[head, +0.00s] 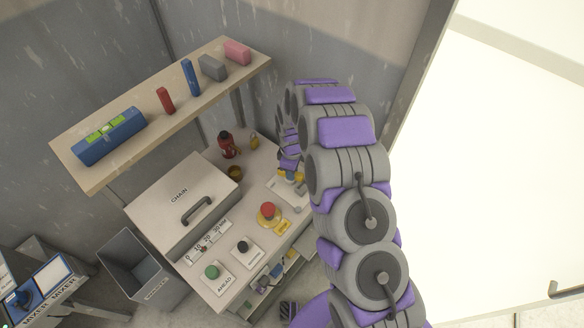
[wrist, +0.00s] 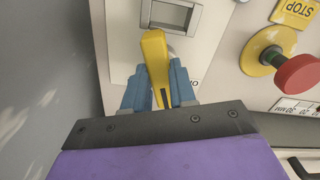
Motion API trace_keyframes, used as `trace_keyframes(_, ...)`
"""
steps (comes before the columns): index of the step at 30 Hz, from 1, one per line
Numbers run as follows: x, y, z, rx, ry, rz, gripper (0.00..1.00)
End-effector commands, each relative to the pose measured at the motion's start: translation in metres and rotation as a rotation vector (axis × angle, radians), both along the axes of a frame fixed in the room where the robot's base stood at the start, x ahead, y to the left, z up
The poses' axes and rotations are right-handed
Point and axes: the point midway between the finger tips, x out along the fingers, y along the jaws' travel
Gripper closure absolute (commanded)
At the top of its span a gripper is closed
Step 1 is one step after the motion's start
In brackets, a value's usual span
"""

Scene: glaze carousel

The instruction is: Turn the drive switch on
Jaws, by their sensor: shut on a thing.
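A yellow switch handle (wrist: 155,62) stands between the two blue fingers of my gripper (wrist: 158,85) in the wrist view. The gripper is shut on it, one finger on each side. The handle's lower end is partly hidden by the gripper's dark edge. A pale plate with a recessed window (wrist: 172,14) lies just beyond it, and dark lettering beside the right finger is partly covered. In the head view my gripper (head: 291,176) is small and partly hidden by my arm, over the pale switch plate (head: 280,188) on the right part of the bench.
A red stop button (wrist: 298,75) on a yellow base is close to the right of my gripper; it also shows in the head view (head: 268,209). Black (head: 243,246) and green (head: 212,271) knobs are nearer. A CHAIN cover (head: 165,215) and a loaded shelf (head: 215,70) are left.

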Motion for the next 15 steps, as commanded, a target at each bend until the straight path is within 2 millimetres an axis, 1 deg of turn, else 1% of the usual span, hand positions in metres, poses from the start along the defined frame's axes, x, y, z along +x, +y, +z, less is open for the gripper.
trace_keyframes(1, 0.0022, 0.0002, 0.0028, 0.002, -0.007, -0.041, 1.00)
trace_keyframes(6, 0.0021, 0.0012, 0.0030, 0.002, -0.008, -0.169, 1.00)
trace_keyframes(15, 0.0020, 0.0018, 0.0030, 0.005, -0.010, -0.318, 1.00)
